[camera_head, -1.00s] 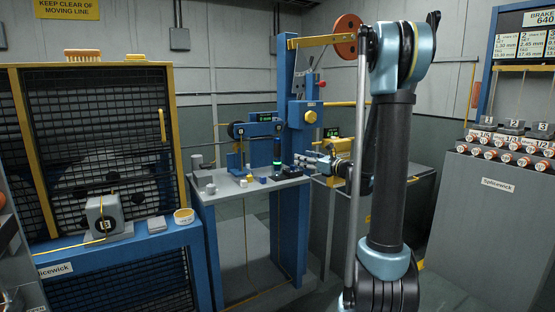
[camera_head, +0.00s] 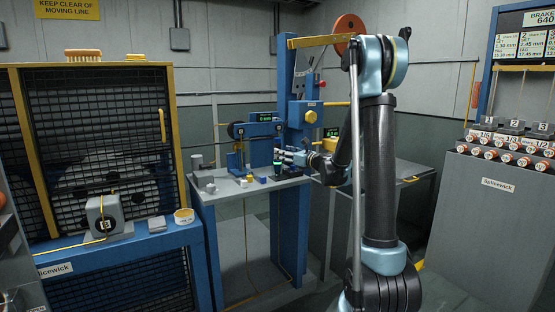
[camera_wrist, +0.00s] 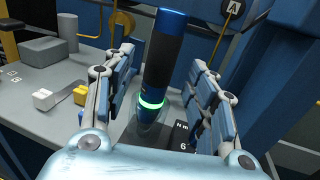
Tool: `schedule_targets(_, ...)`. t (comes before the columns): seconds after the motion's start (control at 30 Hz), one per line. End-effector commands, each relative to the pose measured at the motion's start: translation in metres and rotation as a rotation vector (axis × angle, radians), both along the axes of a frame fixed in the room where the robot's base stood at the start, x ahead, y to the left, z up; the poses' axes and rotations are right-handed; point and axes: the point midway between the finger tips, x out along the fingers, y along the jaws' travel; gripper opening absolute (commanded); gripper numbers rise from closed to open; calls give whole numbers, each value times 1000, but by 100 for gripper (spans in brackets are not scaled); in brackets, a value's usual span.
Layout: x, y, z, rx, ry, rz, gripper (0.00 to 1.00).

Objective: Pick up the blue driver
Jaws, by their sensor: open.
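The blue driver (camera_wrist: 163,62) stands upright, slightly tilted in the wrist view, with a dark grip, blue bands and a glowing green ring near its lower end. Its foot is in a dark holder with a small numbered display. In the head view the driver (camera_head: 277,170) shows at the right edge of the grey bench, its top partly hidden by my gripper (camera_head: 290,157). In the wrist view my gripper (camera_wrist: 163,68) is open, with one finger on each side of the driver. Gaps show between the driver and both fingers.
The grey bench (camera_head: 222,189) carries small white, yellow and blue blocks left of the driver and a grey block (camera_wrist: 43,51) farther back. A blue post (camera_head: 291,225) rises close behind the driver. A blue machine with a display (camera_head: 262,127) stands at the bench's back.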

Motion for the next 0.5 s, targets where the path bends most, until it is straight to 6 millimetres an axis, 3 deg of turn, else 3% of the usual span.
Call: schedule_targets(0.5, 34, 37, 1, 0, 0, 1, 52)
